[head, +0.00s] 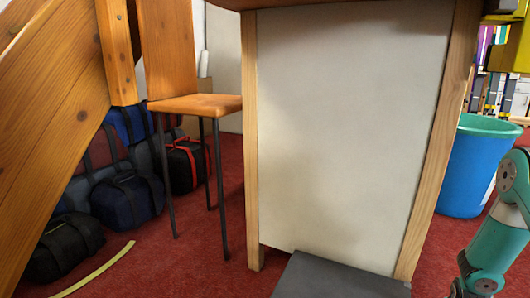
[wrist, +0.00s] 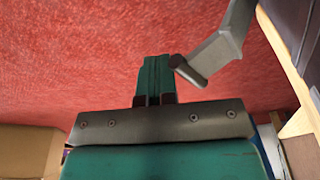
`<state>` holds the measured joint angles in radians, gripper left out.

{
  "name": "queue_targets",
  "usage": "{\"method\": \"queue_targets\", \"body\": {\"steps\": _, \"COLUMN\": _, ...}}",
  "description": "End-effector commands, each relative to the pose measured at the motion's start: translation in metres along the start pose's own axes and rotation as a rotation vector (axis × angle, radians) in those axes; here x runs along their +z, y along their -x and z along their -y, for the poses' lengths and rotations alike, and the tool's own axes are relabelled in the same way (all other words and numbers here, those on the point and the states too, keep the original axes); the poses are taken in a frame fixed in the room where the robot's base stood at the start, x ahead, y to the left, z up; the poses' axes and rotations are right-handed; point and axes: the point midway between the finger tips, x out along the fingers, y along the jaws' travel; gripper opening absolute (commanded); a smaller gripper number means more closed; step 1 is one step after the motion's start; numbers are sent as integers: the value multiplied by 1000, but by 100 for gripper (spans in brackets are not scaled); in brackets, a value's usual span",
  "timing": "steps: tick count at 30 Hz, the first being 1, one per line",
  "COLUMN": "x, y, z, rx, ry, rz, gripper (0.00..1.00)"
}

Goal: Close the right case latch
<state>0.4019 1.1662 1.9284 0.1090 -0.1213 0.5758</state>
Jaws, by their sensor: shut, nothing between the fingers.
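In the wrist view my gripper (wrist: 157,62) points out over red carpet, with its two teal fingers side by side, shut and empty. A pale grey bent bar (wrist: 222,47) with a dark brown end stands just right of the fingertips, with a small visible gap; I cannot tell whether it is the latch or how far off it is. No case and no right case latch can be made out for certain in either view. In the head view my gripper is not seen; only part of my teal arm shows at the right edge.
A cream panel (head: 345,120) with wooden posts fills the middle of the head view, above a dark grey block (head: 340,278). A blue bin (head: 472,165) stands right. A wooden chair (head: 196,104) and several bags (head: 127,198) are left. Red carpet (head: 190,262) is partly clear.

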Motion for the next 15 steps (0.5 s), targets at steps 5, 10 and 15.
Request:
{"method": "queue_targets", "body": {"steps": 5, "x": 1, "y": 7, "z": 5, "rx": -1, "ry": 2, "rz": 1, "gripper": 0}}
{"method": "queue_targets", "body": {"steps": 10, "x": 3, "y": 12, "z": 9, "rx": -1, "ry": 1, "rz": 1, "gripper": 0}}
{"method": "queue_targets", "body": {"steps": 15, "x": 4, "y": 16, "z": 12, "rx": -1, "ry": 1, "rz": 1, "gripper": 0}}
